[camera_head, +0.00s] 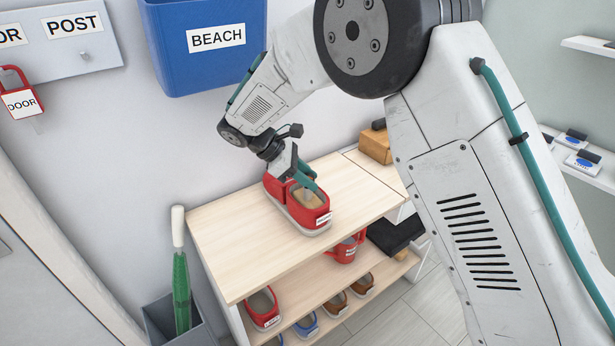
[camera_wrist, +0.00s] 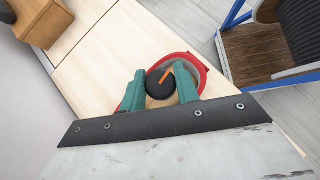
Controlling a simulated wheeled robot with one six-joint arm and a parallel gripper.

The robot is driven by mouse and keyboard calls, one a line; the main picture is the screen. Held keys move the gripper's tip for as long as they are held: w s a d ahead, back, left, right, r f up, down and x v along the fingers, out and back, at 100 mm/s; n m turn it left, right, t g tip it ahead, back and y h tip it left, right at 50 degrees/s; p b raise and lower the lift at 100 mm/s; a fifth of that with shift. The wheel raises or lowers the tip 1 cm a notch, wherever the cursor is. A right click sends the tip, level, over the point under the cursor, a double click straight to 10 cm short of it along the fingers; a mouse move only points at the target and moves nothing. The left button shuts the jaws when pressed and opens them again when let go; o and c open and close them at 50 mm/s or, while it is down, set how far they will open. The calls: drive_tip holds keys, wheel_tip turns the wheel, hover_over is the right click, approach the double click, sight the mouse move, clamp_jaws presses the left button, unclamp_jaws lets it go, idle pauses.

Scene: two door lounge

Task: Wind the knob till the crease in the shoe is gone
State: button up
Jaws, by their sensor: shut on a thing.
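A red shoe (camera_head: 314,217) with a pale sole stands on the wooden top of the shoe bench (camera_head: 235,232). A small white label is on its near end. In the wrist view a black round knob (camera_wrist: 156,88) with an orange pointer line sits over the opening of the shoe (camera_wrist: 203,72). My gripper (camera_head: 306,180) reaches down into the shoe from above. Its teal fingers (camera_wrist: 160,76) are shut on the knob from both sides. The fingers and wrist hide part of the shoe, and I cannot make out its crease.
Lower shelves hold a red shoe (camera_head: 263,309), a red mug-like item (camera_head: 346,249), and several small shoes. A wooden box (camera_head: 377,146) stands at the back of the bench. A blue BEACH bin (camera_head: 205,50) hangs above. A grey stand (camera_head: 165,318) with a green umbrella is at left.

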drive_tip(key=shift+m+g, duration=0.8)
drive_tip(key=shift+m, duration=0.3)
drive_tip(key=o, duration=1)
drive_tip(key=shift+c, duration=0.2)
